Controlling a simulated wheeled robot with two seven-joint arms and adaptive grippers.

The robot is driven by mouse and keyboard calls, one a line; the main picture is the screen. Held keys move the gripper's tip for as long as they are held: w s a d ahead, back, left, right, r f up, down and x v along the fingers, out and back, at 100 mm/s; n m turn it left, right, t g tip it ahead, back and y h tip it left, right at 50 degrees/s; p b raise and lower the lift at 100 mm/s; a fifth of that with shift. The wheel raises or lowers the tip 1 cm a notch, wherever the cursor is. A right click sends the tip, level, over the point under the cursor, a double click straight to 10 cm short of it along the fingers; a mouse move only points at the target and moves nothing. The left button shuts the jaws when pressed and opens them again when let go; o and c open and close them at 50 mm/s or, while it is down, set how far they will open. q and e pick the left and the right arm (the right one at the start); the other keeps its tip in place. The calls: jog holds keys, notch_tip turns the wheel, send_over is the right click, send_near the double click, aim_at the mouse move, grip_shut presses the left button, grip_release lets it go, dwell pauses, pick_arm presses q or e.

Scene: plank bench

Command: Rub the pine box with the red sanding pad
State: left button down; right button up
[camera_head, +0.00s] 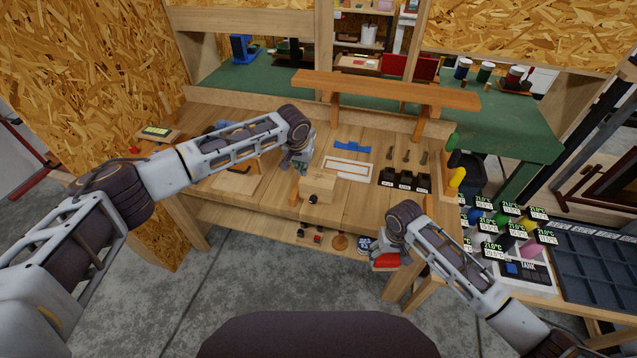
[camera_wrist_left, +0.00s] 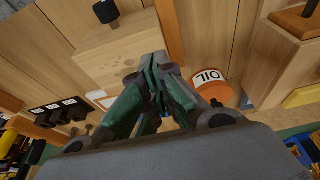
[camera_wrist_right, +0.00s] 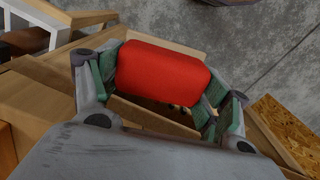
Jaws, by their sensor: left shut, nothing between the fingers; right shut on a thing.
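The pine box (camera_head: 319,186) is a pale wooden block with a small dark knob, near the front edge of the plank bench. It fills the upper left of the left wrist view (camera_wrist_left: 110,58). My left gripper (camera_head: 297,165) is shut and empty just behind the box's left side, its fingertips (camera_wrist_left: 157,62) at the box's edge; I cannot tell whether they touch. The red sanding pad (camera_head: 386,260) is in my right gripper (camera_head: 384,252), in front of the bench's front edge, right of the box and apart from it. The right wrist view shows the pad (camera_wrist_right: 162,70) between both fingers.
Black bins (camera_head: 404,181) stand right of the box. A white-edged frame (camera_head: 347,167) and a blue piece (camera_head: 352,147) lie behind it. An orange-and-white tin (camera_wrist_left: 208,88) is close to my left fingers. A raised plank shelf (camera_head: 386,90) spans the back.

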pick_arm(q)
jog(key=shift+r+p, duration=1.75)
pick_arm(e)
jog(key=shift+r, duration=1.9)
jog(key=shift+f, duration=0.1)
pick_arm(q)
jog(key=v, duration=1.2)
jog(key=shift+s+f, duration=0.15)
jog(key=shift+f, duration=0.05)
